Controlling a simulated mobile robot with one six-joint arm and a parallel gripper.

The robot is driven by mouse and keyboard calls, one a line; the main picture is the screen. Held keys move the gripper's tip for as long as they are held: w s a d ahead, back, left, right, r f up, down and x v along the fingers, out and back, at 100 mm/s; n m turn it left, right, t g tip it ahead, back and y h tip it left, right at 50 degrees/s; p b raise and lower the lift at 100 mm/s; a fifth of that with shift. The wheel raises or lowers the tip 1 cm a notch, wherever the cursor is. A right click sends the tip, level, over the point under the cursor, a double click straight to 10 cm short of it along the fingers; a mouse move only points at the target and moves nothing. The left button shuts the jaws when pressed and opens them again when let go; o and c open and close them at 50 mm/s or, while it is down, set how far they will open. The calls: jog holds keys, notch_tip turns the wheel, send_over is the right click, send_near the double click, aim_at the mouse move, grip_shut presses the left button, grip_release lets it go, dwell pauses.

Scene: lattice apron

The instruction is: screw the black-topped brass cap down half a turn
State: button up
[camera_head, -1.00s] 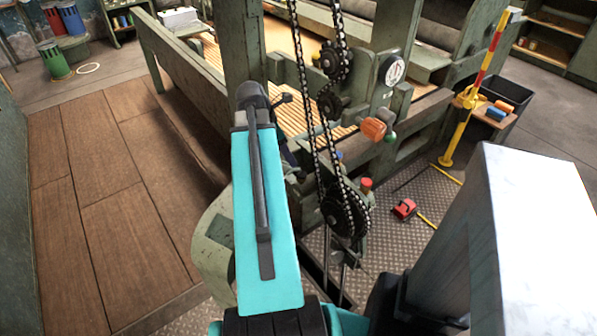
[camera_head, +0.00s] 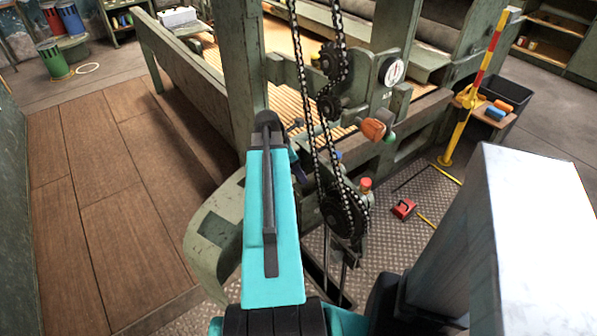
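I cannot make out the black-topped brass cap; my teal arm covers part of the green machine frame where it may be. A red-topped cap (camera_head: 365,183) stands upright on the machine beside the lower chain sprocket, and a small blue top (camera_head: 338,156) shows above and left of it. My arm reaches forward over the machine's near end. Its dark wrist is beside the green upright post, left of the chains. My gripper is hidden behind the arm, so its fingers and anything in them do not show.
Two black chains (camera_head: 318,125) run down over sprocket wheels close right of my arm. An orange handle (camera_head: 373,129) and a round gauge (camera_head: 391,71) are on the machine further right. A red object (camera_head: 403,208) lies on the metal floor. Wooden floor at left is clear.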

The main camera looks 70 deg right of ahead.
jog(key=shift+s+f, duration=0.1)
jog(key=shift+f, duration=0.2)
jog(key=c, duration=1)
jog(key=o, duration=1)
jog(key=shift+r, duration=0.1)
jog(key=shift+v, duration=6.85)
